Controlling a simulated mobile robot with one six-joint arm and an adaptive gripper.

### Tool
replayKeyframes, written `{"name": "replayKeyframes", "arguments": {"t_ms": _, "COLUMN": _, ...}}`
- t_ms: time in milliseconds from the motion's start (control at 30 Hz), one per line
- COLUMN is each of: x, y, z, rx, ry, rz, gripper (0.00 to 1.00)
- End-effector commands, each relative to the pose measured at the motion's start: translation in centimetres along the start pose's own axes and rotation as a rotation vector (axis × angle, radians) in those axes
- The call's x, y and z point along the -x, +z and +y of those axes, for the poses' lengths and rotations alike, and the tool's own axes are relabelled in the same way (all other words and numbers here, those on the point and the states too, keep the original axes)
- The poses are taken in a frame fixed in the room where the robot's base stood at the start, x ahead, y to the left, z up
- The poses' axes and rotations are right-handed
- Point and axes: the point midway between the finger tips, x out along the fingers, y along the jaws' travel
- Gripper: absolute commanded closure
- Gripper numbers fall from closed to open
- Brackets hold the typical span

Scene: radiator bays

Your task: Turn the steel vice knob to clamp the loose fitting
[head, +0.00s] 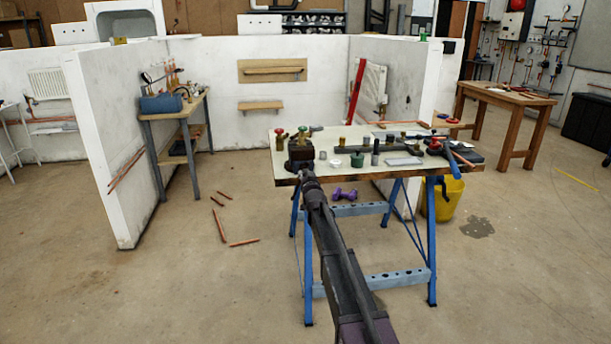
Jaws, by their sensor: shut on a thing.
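A dark vice (300,150) stands at the left front corner of the light-topped workbench (375,168). My arm reaches up from the bottom of the head view. My gripper (307,174) is at the vice's front, at the bench edge, shut on the vice knob, which it largely hides.
Several small fittings and tools lie on the bench, including a green-rimmed pot (357,160) and a blue-handled tool (453,163) at the right. A yellow bucket (447,200) stands below. Copper pipe pieces (219,225) lie on the floor at left. The front floor is clear.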

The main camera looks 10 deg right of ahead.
Motion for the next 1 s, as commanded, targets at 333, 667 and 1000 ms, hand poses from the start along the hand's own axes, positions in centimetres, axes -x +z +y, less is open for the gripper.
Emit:
{"name": "replayKeyframes", "arguments": {"t_ms": 333, "x": 0.28, "y": 0.10, "z": 0.01, "rx": -0.475, "ry": 0.001, "rz": -0.004, "gripper": 1.00}}
{"name": "replayKeyframes", "arguments": {"t_ms": 667, "x": 0.32, "y": 0.11, "z": 0.03, "rx": -0.706, "ry": 0.001, "rz": -0.004, "gripper": 0.34}}
{"name": "replayKeyframes", "arguments": {"t_ms": 1000, "x": 0.17, "y": 0.05, "z": 0.01, "rx": -0.701, "ry": 0.001, "rz": -0.002, "gripper": 0.34}}
